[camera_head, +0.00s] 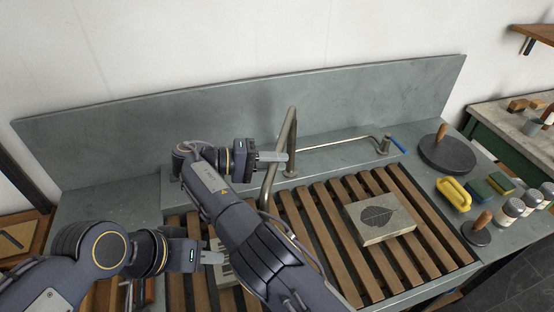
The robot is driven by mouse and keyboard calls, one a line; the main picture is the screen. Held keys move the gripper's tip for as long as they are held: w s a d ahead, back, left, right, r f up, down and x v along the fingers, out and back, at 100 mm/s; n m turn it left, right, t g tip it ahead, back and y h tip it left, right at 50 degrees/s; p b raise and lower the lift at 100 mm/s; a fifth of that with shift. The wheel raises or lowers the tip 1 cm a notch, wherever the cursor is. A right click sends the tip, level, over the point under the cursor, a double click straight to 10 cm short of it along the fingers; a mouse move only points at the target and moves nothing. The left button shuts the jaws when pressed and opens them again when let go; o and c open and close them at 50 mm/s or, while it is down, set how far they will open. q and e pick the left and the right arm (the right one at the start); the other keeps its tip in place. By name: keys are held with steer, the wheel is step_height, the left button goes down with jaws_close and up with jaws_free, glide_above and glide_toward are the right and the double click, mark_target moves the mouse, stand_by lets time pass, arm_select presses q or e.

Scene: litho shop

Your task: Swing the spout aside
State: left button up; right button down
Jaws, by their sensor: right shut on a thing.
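The spout (272,181) is a bent metal tube. It rises near the back of the sink at a round base and slopes down toward the front over the wooden slats. My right gripper (275,157) is shut on the spout's sloping part, below its upper bend. Its arm covers part of the slats, and the spout's lower end is partly hidden. My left gripper (213,257) is low over the left slats, apart from the spout. I see it from the side, so its finger gap is not clear.
A stone with a leaf print (380,219) lies on the right slats (408,259). A thin pipe with a blue lever (398,145) runs along the back. A dark round disc (447,152), yellow tool (453,194), sponges and jars stand at right. A grey panel (230,100) closes the back.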

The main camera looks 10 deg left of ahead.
steer(key=shift+f, duration=0.1)
steer(key=c, duration=1.3)
jaws_free()
